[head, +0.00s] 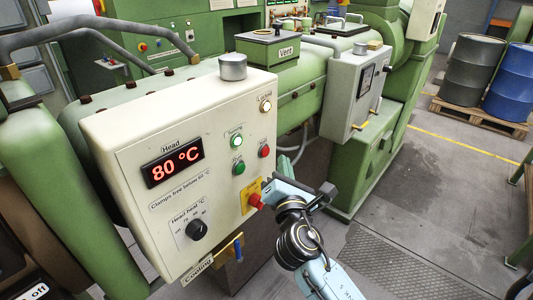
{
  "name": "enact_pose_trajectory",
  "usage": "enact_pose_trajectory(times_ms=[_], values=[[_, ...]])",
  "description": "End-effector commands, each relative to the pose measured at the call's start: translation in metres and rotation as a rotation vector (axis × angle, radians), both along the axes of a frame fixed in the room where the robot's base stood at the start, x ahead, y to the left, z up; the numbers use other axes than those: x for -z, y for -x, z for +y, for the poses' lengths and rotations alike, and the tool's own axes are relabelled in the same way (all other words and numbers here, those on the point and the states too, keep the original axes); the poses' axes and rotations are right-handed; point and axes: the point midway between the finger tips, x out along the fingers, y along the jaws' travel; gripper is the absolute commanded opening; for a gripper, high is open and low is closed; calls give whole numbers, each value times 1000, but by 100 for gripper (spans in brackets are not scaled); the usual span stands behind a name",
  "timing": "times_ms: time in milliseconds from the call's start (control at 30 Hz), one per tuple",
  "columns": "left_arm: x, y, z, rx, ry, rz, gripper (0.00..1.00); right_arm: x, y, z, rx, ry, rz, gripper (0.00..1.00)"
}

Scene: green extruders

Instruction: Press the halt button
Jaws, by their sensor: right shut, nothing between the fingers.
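The cream control box (130,135) fills the left middle of the head view. On its right part are a small red button (264,151), a green button (239,168) and a lit green lamp (237,142). Lower down, a red mushroom button (256,201) sits on a yellow plate. The button labels are too small to read surely. My right gripper (272,187) is shut and empty, its tip beside the mushroom button and below the small red button. I cannot tell whether it touches the panel. My left gripper is out of view.
The box also has a red display (172,164) reading 80 °C, a black knob (196,229) and a lit lamp (266,106). A grey box (345,95) stands behind. Drums (472,70) stand on a pallet at the right. The floor (430,215) right of my arm is clear.

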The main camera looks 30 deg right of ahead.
Motion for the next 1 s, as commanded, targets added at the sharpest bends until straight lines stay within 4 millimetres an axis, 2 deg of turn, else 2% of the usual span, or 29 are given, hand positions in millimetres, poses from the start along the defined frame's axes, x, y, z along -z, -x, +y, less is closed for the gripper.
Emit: enact_pose_trajectory(times_ms=[100,300,1000], values=[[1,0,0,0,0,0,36,0,-11,4,1,0,-1,0],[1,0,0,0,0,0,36,0,-19,8,0,1,0,0],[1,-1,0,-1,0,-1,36,0,-20,8,0,1,0,0]])
